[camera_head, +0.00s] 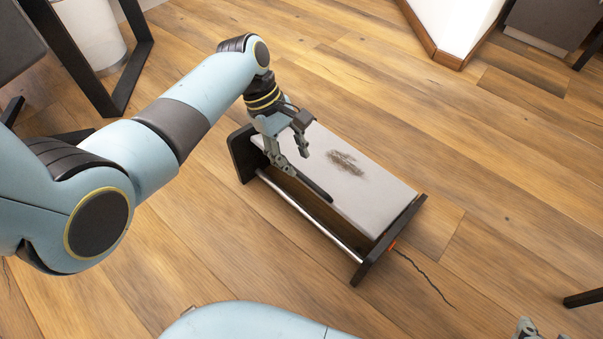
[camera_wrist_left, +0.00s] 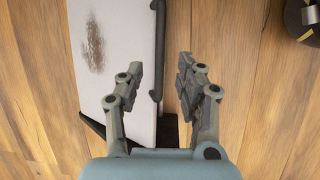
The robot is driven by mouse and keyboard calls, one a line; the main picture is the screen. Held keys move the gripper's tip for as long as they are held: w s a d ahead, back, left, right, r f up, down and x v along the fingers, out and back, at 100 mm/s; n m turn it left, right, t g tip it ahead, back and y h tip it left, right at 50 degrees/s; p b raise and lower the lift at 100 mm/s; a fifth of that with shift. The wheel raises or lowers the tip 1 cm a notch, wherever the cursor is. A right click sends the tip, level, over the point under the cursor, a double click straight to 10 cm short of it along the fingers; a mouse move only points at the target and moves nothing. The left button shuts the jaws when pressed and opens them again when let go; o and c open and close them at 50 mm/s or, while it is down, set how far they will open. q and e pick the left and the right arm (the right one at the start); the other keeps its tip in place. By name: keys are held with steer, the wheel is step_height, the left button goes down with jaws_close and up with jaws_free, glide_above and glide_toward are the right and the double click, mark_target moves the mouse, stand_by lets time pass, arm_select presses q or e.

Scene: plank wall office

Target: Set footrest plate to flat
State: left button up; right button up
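The footrest plate (camera_head: 365,190) is a pale grey board with a dark smudge, held between two black side panels. I cannot tell its exact tilt. It also shows at the left of the left wrist view (camera_wrist_left: 115,90). A black bar (camera_head: 316,188) runs along the plate's near long edge; in the left wrist view it (camera_wrist_left: 157,50) ends between the finger lines. My left gripper (camera_head: 296,162) is open over that edge, with its fingers apart (camera_wrist_left: 160,80) and nothing clearly held. Part of my right gripper (camera_head: 528,328) shows at the bottom right edge; its fingers are mostly cut off.
A chrome rod (camera_head: 310,217) joins the side panels low at the front. A black furniture leg frame (camera_head: 130,75) and pale bin (camera_head: 90,35) stand upper left. Wooden floor around is mostly clear.

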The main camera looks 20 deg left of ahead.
mark_target(303, 177)
arm_select(q)
steer(key=b+x, duration=0.1)
steer(key=x, duration=0.2)
steer(key=shift+b, duration=0.3)
steer(key=shift+b+x, duration=0.5)
steer(key=shift+x, duration=0.3)
steer(key=shift+f, duration=0.15)
jaws_close()
arm_select(e)
steer(key=w+r+t, duration=0.1)
steer(key=t, duration=0.1)
steer(key=w+r+t, duration=0.1)
steer(key=t, duration=0.1)
steer(key=w+a+r+t, duration=0.1)
steer(key=r, duration=0.1)
steer(key=shift+w+n+t+y, duration=0.2)
steer(key=shift+n+t+y, duration=0.2)
